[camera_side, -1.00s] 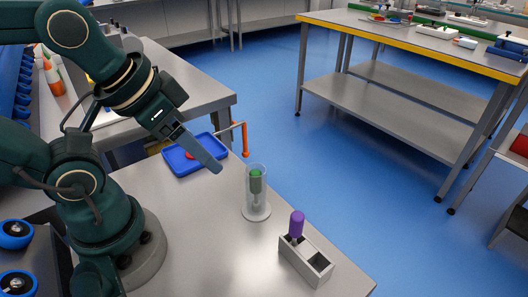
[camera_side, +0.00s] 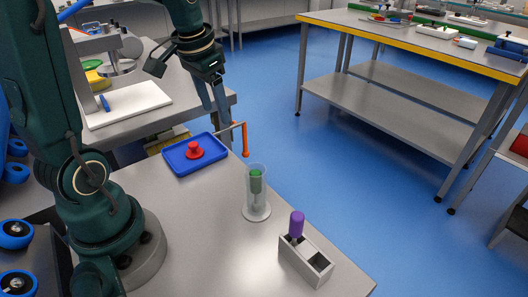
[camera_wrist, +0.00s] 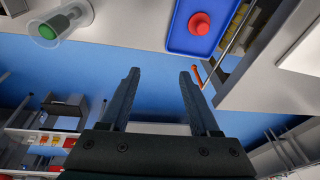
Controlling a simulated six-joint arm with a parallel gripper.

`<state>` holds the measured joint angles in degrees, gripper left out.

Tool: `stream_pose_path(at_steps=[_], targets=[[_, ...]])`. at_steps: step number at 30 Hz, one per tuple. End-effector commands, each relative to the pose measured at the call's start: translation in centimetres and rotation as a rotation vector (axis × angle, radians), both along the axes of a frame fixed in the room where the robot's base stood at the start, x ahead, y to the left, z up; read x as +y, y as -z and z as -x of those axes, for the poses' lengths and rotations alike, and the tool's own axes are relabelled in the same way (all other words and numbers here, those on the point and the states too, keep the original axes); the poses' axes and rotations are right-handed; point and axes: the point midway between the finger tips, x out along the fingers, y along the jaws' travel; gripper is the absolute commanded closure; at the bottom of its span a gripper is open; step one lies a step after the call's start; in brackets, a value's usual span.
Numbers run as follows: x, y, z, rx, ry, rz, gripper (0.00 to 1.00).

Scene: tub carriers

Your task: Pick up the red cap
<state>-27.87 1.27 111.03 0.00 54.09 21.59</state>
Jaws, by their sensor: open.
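The red cap (camera_side: 194,151) sits on the blue tray (camera_side: 178,168) on the near grey table in the side view. It has a round knob on a wider base. The cap (camera_wrist: 199,23) and the tray (camera_wrist: 176,44) also show at the top of the wrist view. My gripper (camera_side: 218,112) hangs fingers down, above and behind the tray's far right side. In the wrist view, its two fingers (camera_wrist: 159,72) are apart with nothing between them.
A clear tube with a green-topped piece (camera_side: 257,190) and a grey holder (camera_side: 306,262) with a purple-topped piece (camera_side: 296,225) stand nearer the front. A white board (camera_side: 128,103) lies on the back table.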

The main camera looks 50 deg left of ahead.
Motion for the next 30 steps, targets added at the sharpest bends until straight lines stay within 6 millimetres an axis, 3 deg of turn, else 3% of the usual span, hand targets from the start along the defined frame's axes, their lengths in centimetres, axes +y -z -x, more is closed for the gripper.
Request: stream_pose_path(at_steps=[3,9,14,24,30], targets=[[4.0,2.8,0.1,0.081,-0.100,0.043,0.37],[7.9,6.5,1.8,0.167,-0.233,0.114,0.37],[8.7,7.9,2.9,0.197,-0.282,0.143,0.37],[8.6,11.8,2.9,0.197,-0.282,0.142,0.37],[8.6,12.7,2.9,0.195,-0.281,0.141,0.37]])
